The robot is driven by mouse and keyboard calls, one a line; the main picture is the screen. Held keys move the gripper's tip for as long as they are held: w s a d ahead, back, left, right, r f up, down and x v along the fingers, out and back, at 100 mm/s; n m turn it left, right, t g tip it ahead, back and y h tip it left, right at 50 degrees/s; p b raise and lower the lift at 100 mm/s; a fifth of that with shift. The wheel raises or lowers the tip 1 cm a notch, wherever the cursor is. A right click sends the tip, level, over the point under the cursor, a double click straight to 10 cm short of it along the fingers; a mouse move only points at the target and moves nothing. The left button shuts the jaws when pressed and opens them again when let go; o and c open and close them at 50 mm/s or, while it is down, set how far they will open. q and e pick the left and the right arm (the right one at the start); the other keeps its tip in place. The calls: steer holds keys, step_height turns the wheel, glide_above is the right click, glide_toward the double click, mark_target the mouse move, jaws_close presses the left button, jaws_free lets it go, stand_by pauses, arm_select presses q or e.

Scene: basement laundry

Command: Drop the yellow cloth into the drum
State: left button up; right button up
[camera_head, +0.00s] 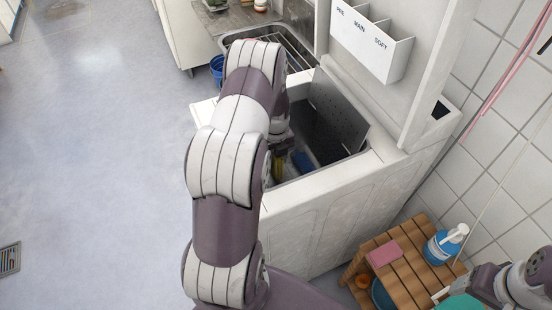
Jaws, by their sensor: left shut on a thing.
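The drum (328,143) is the dark open well in the top of the white washing machine, its perforated metal lid (338,108) raised. My left arm crosses the middle of the view. My left gripper (279,160) points down into the left side of the opening, mostly hidden by the arm. It is shut on the yellow cloth (280,165), of which only a small dull yellow bit shows. My right arm shows at the bottom right corner; the state of its gripper is unclear.
A blue item (302,162) is inside the opening. A white PRE/MAIN/SOFT dispenser (372,42) hangs above. A wooden slatted stand (412,274) holds a blue-and-white pump bottle (445,243) and a pink block (384,254). A sink (232,36) is behind; the left floor is mostly clear.

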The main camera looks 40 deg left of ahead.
arm_select(q)
steer(key=shift+f, duration=0.2)
steer(key=shift+f, duration=0.3)
steer(key=o, duration=1)
steer(key=shift+r, duration=0.1)
step_height(320, 180, up, 13)
steer(key=shift+p, duration=0.75)
